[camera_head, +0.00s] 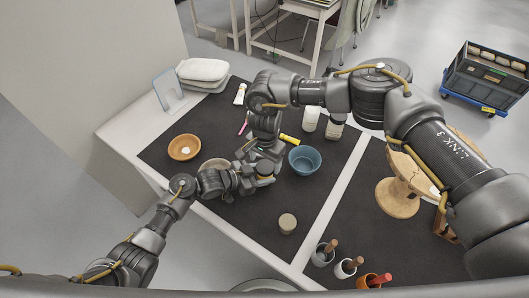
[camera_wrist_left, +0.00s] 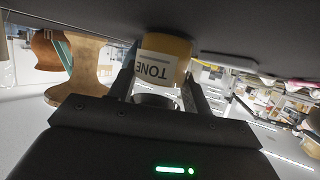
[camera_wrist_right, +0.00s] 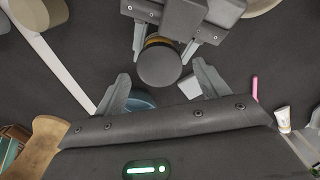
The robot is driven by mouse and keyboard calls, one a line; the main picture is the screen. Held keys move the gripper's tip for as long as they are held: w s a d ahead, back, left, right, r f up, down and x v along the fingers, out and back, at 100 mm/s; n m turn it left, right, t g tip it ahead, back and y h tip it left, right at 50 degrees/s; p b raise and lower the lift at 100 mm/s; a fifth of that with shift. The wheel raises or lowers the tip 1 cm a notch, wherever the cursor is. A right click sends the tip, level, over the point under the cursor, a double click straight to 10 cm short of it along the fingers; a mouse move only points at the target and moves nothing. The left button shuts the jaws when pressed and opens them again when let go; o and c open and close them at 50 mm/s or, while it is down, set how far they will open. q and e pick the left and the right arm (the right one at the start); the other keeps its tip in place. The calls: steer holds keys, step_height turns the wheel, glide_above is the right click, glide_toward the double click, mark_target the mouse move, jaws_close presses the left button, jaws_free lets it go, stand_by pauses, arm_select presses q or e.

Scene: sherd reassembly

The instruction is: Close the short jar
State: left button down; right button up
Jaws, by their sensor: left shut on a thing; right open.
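The short jar is amber with a white label reading TONE. In the left wrist view the jar (camera_wrist_left: 180,47) sits between the fingers of my left gripper (camera_wrist_left: 160,85), which is shut on it. In the right wrist view a dark grey round lid (camera_wrist_right: 160,66) sits on top of the amber jar. I cannot tell whether it is tight. My right gripper (camera_wrist_right: 163,88) is open above the lid, its fingertips spread to either side. In the head view my left gripper (camera_head: 262,170) and right gripper (camera_head: 265,150) meet over the mat; the jar is hidden there by the grippers.
A blue bowl (camera_head: 305,160) stands close right of the grippers, a wooden bowl (camera_head: 184,148) to the left. Two pale containers, a white one (camera_head: 311,118) and another (camera_head: 335,126), stand behind. A round tan-topped object (camera_head: 287,223) is in front. A wooden spool (camera_head: 398,200) stands right.

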steer(key=shift+f, duration=1.05)
steer(key=c, duration=1)
steer(key=m, duration=0.2)
steer(key=shift+m, duration=0.4)
steer(key=m, duration=1.3)
steer(key=shift+w, duration=0.1)
